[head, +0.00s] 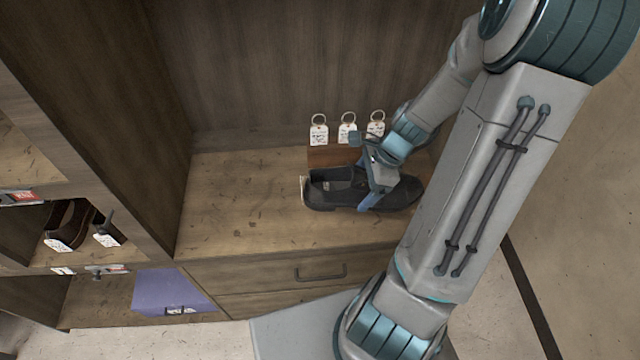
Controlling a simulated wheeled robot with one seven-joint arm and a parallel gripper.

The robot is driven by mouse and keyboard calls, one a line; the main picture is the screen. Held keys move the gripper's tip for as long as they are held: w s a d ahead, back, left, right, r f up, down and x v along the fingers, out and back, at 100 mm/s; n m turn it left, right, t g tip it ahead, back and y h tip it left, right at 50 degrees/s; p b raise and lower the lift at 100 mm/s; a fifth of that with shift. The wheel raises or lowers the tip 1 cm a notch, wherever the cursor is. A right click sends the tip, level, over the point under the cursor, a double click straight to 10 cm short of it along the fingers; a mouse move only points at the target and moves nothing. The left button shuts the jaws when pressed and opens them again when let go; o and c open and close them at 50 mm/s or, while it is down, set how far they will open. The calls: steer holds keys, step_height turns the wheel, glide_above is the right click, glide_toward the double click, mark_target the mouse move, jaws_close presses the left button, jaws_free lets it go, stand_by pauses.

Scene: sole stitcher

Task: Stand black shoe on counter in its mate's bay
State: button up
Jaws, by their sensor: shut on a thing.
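The black shoe (335,190) lies on the wooden counter (240,215), toe and heel running left to right. My gripper (376,190) comes down from above right and is shut on the shoe around its middle. A finger hides part of the shoe's side. Whether the shoe is lifted off the counter is hard to tell. In a bay at the left stand dark brown footwear (66,226) and a darker piece (105,226), both with white tags. I cannot tell whether either is the black shoe's mate.
A small wooden rack (332,156) with white ringed tags stands close behind the shoe. A purple item (170,291) sits in a lower left bay. A tall wooden side panel (135,120) separates bays and counter. The counter's left part is clear. Drawers (290,272) lie below.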

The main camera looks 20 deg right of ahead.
mark_target(326, 180)
steer(key=w+a+f, duration=0.1)
steer(key=w+a, duration=0.1)
steer(key=w+a+f, duration=0.2)
steer(key=w, duration=0.1)
steer(key=w+a+f+p, duration=0.1)
steer(key=w+f, duration=0.1)
steer(key=shift+w+a+f, duration=0.2)
steer(key=shift+w+a, duration=0.1)
steer(key=shift+a, duration=0.1)
steer(key=shift+w+a+f, duration=0.2)
steer(key=shift+w+f, duration=0.15)
steer(key=shift+w, duration=0.05)
steer(key=shift+f+p, duration=0.3)
steer(key=shift+f, duration=1.7)
steer(key=shift+f, duration=0.2)
steer(key=o, duration=1.3)
steer(key=shift+c, duration=0.2)
